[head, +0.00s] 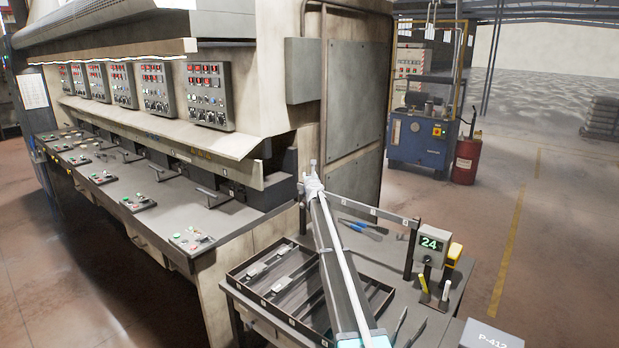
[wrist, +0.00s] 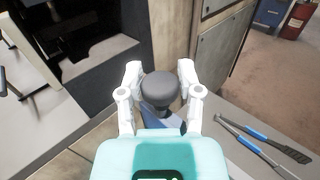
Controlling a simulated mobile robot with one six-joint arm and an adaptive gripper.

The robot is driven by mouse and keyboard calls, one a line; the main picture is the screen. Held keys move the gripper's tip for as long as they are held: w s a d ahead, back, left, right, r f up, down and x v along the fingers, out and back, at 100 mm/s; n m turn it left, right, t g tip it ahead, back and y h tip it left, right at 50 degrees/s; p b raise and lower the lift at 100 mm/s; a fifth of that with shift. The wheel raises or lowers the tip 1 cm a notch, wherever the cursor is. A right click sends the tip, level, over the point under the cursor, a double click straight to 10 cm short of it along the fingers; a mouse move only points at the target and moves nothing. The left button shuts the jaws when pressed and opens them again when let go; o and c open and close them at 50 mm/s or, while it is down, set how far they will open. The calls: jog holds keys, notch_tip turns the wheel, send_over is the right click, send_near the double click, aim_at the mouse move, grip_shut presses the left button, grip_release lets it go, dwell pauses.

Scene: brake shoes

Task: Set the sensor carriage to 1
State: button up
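My gripper (head: 313,178) is at the far end of my arm, at the left end of a grey rail (head: 378,212) with small white labels. In the wrist view, its two white fingers (wrist: 160,76) stand either side of a dark round knob (wrist: 159,90). The knob's edges lie close to both fingers; I cannot tell if they touch. A blue-grey part (wrist: 152,122) shows below the knob; it may be the sensor carriage, but most of it is hidden. A display box (head: 431,245) at the rail's right end reads 24 in green.
Blue-handled tools (head: 362,228) lie on the bench behind my arm, also in the wrist view (wrist: 262,138). A divided dark tray (head: 262,300) lies left of my arm. A yellow-topped device (head: 453,254) stands beside the display. The large press (head: 232,215) fills the left.

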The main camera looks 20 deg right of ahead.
jog(key=o, duration=0.3)
jog(key=shift+w+a+f, duration=0.1)
jog(key=shift+w, duration=0.05)
jog(key=shift+o, duration=0.2)
jog(key=shift+a, duration=0.1)
jog(key=shift+s, duration=0.2)
jog(key=v, duration=1.1)
jog(key=shift+s, duration=0.35)
jog(key=shift+a, duration=0.1)
